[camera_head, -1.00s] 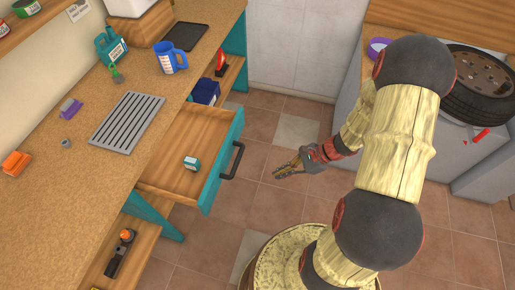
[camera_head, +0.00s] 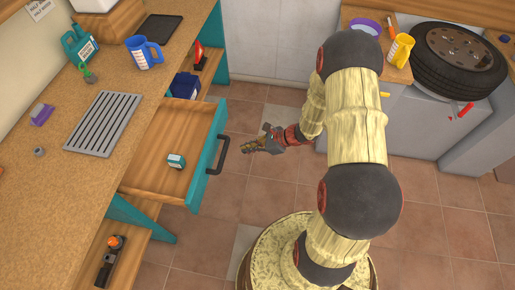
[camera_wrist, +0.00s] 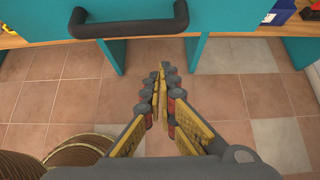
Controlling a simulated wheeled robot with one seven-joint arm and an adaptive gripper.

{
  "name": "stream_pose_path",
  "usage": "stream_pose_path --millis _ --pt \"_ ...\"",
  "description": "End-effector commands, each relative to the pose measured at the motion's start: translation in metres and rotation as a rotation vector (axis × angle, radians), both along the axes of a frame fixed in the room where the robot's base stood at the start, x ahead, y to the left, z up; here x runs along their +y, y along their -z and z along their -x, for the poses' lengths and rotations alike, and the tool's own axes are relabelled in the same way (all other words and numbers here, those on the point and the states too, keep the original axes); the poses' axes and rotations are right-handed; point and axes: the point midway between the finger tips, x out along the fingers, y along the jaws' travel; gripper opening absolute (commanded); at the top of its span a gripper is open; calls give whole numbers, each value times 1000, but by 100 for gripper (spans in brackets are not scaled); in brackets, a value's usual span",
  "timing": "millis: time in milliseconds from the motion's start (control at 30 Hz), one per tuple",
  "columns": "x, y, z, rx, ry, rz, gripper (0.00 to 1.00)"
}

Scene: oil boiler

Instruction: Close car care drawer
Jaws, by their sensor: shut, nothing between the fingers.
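The drawer (camera_head: 150,182) is pulled out from under the left workbench, with a wooden inside and a teal front (camera_head: 207,160). A small teal and white box (camera_head: 176,161) lies in it. Its dark handle (camera_head: 220,154) faces my gripper (camera_head: 254,147), which is a short way to the right of the handle, apart from it. In the wrist view the handle (camera_wrist: 125,28) and teal front (camera_wrist: 215,18) are at the top, beyond the fingertips. My gripper (camera_wrist: 162,72) is shut and empty, over the tiled floor.
A lower shelf holds a dark tool (camera_head: 110,262). A tire (camera_head: 458,62) lies on the right counter. Floor tiles (camera_head: 245,205) between are clear.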

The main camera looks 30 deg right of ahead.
Motion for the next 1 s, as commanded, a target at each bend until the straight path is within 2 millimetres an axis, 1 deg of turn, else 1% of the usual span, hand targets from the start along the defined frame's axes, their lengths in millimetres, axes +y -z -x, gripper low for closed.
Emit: stream_pose_path --millis 33,133,300,767,867,1000 --pt "8 -1 -5 -3 -5 2 0" --pt "18 -4 -13 -1 -4 -1 0" --pt "28 -8 -21 -1 -3 -1 0" --pt "30 -9 -23 1 -1 0 0" --pt "31 -9 -27 0 -1 0 0" --pt "35 -8 -41 0 -4 0 0"
